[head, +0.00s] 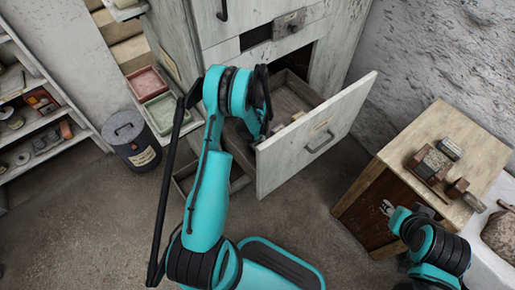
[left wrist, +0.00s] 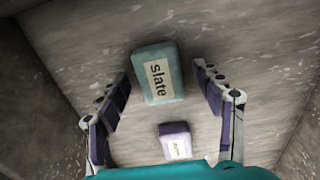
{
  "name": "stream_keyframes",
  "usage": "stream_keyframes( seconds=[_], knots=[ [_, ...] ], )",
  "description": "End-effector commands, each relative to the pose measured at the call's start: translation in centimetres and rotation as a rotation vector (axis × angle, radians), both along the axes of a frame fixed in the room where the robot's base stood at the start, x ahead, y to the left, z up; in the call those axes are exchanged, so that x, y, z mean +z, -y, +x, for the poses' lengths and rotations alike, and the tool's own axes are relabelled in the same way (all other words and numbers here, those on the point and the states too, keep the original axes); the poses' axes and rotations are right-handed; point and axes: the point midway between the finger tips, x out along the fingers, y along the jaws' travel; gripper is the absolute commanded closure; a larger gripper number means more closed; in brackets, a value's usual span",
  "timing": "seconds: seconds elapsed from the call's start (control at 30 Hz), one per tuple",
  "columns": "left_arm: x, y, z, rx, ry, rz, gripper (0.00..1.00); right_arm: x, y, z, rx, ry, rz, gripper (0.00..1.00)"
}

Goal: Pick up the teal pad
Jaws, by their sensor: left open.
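The teal pad (left wrist: 158,58), with a cream label reading "Slate", lies on the drawer floor in the left wrist view. My left gripper (left wrist: 162,76) is open, with one finger on each side of the pad and a gap on both sides. In the head view my left arm reaches down into the open drawer (head: 318,135), and I cannot make out the teal pad there. My right gripper (head: 388,208) is beside the wooden cabinet at the right; its fingers are too small to judge.
A smaller purple pad (left wrist: 175,142) with a label lies close to the teal one. The drawer's walls rise around my left gripper. A dark bin (head: 132,140) and red and green trays (head: 146,83) stand left of the arm. The wooden cabinet (head: 440,135) holds several small blocks.

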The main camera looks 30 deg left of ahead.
Motion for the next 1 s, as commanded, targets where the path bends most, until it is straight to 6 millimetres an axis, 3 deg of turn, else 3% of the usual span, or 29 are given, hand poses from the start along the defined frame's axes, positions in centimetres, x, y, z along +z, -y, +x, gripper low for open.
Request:
stream_keyframes(
  seconds=[0.23, 0.27, 0.4, 0.43, 0.77, 0.87, 1.0],
  knots=[
    [-0.5, 0.0, 0.0, 0.000, 0.000, 0.000, 0.33, -0.2, 0.0, 0.0, 0.000, 0.000, 0.000, 0.60],
    [-0.5, 0.0, 0.0, 0.000, 0.000, 0.000, 0.38, -0.2, 0.0, 0.0, 0.000, 0.000, 0.000, 0.60],
    [-0.5, 0.0, 0.0, 0.000, 0.000, 0.000, 0.75, -0.2, 0.0, 0.0, 0.000, 0.000, 0.000, 0.60],
    [-0.5, 0.0, 0.0, 0.000, 0.000, 0.000, 0.77, -0.2, 0.0, 0.0, 0.000, 0.000, 0.000, 0.60],
    [-0.3, 0.0, 0.0, 0.000, 0.000, 0.000, 0.76, -0.1, 0.0, 0.0, 0.000, 0.000, 0.000, 0.60],
    [0.7, 0.0, 0.0, 0.000, 0.000, 0.000, 0.76, 0.4, 0.0, 0.0, 0.000, 0.000, 0.000, 0.60],
    [3.6, 0.0, 0.0, 0.000, 0.000, 0.000, 0.76, 1.8, 0.0, 0.0, 0.000, 0.000, 0.000, 0.60]
  ],
)
